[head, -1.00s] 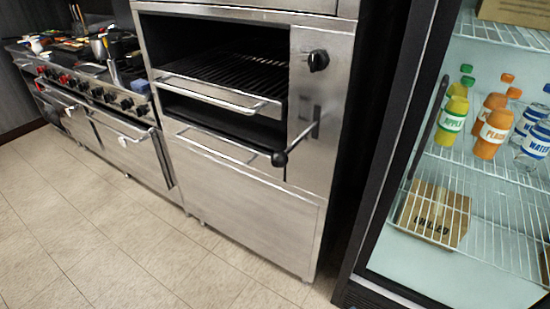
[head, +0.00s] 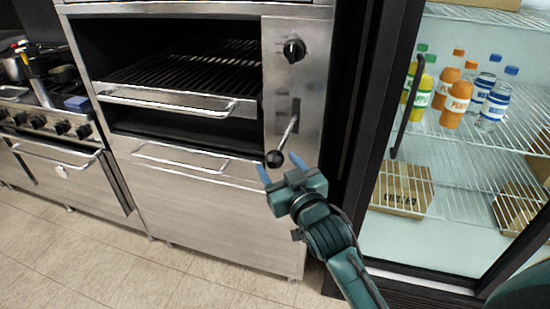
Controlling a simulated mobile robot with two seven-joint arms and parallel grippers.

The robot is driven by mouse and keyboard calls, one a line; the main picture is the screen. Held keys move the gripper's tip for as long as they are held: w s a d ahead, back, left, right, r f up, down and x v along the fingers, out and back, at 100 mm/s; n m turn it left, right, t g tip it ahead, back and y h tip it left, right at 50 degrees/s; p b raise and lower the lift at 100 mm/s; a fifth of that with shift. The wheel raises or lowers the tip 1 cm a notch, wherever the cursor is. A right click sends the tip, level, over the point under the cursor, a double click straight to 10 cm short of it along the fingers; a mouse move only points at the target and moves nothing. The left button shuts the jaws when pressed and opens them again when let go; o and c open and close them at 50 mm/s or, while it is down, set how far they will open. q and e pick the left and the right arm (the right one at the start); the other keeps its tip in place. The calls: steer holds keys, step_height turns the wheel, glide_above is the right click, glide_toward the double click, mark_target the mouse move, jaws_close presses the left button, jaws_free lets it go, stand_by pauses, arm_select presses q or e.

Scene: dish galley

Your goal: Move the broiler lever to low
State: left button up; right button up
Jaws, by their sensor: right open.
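The broiler (head: 215,215) is a tall stainless steel unit with a dark grill rack inside. Its lever (head: 285,139) is a metal rod with a black ball end (head: 274,159), coming out of a dark vertical slot in the right-hand panel. The lever points down and outward. My right gripper (head: 279,168) is open, its two blue fingertips just below and beside the ball. I cannot tell whether a fingertip touches the ball. Nothing is held. My left gripper is not in view.
A black knob (head: 294,50) sits above the lever on the same panel. Rack handles (head: 170,102) stick out at left. A glass-front fridge (head: 455,185) with bottles stands close at right. A stove (head: 50,125) stands at left. The tiled floor (head: 100,265) in front is clear.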

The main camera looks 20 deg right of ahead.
steer(key=shift+w, duration=0.95)
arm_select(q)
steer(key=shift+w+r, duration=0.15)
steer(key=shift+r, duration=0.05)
arm_select(e)
steer(key=shift+w+a, duration=0.1)
steer(key=shift+w, duration=0.2)
steer(key=shift+c, duration=0.3)
